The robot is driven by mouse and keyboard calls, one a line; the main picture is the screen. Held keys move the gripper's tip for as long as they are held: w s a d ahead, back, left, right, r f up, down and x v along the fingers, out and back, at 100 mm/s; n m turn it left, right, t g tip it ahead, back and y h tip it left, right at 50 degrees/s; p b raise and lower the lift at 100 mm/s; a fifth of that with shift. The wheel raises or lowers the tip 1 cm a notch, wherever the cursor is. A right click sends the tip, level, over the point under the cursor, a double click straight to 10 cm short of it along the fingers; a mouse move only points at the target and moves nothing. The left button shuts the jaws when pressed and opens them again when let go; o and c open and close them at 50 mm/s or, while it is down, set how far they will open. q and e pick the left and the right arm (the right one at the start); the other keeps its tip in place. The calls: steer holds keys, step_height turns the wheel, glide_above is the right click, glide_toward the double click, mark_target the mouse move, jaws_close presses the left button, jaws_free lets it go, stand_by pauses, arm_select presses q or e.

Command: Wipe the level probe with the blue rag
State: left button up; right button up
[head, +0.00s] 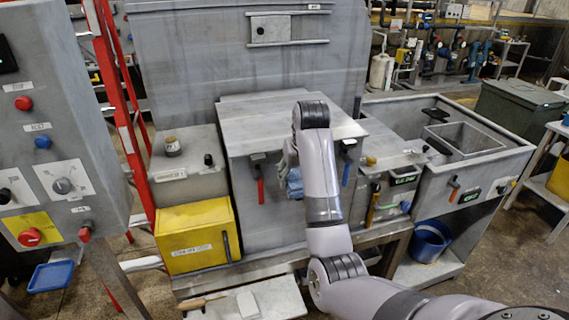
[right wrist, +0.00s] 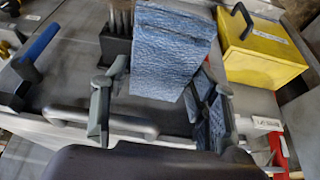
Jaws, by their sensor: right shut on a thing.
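My right gripper (head: 287,163) is in front of the grey machine in the head view, partly hidden behind my own arm. It is shut on the blue rag (head: 295,184). In the right wrist view the folded, textured blue rag (right wrist: 170,55) hangs between and beyond the fingers (right wrist: 160,108). A dark block with several grey upright rods (right wrist: 118,40) stands right beside the rag's left edge; it may be the level probe, but I cannot be sure. I cannot tell whether rag and rods touch. My left gripper is not in view.
A yellow box (head: 195,235) stands left of the machine, with a red handle (head: 261,190) and a blue handle (head: 346,174) on the machine front. A control panel (head: 50,140) stands at left. A blue bucket (head: 430,241) sits low at right.

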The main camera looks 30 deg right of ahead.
mark_target(299, 187)
steer(key=shift+w+f, duration=0.15)
steer(key=shift+w, duration=0.1)
steer(key=shift+s+f, duration=0.1)
steer(key=shift+s, duration=0.05)
steer(key=s+f, duration=0.1)
steer(key=f, duration=0.1)
steer(key=shift+s+f, duration=0.35)
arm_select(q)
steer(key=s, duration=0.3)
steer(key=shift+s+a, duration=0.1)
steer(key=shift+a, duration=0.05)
arm_select(e)
steer(key=shift+x, duration=1.1)
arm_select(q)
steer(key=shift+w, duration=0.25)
arm_select(e)
steer(key=shift+s+a+f, duration=0.1)
steer(key=shift+f, duration=0.15)
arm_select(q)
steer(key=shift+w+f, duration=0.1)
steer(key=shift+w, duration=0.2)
arm_select(e)
steer(key=shift+f, duration=0.3)
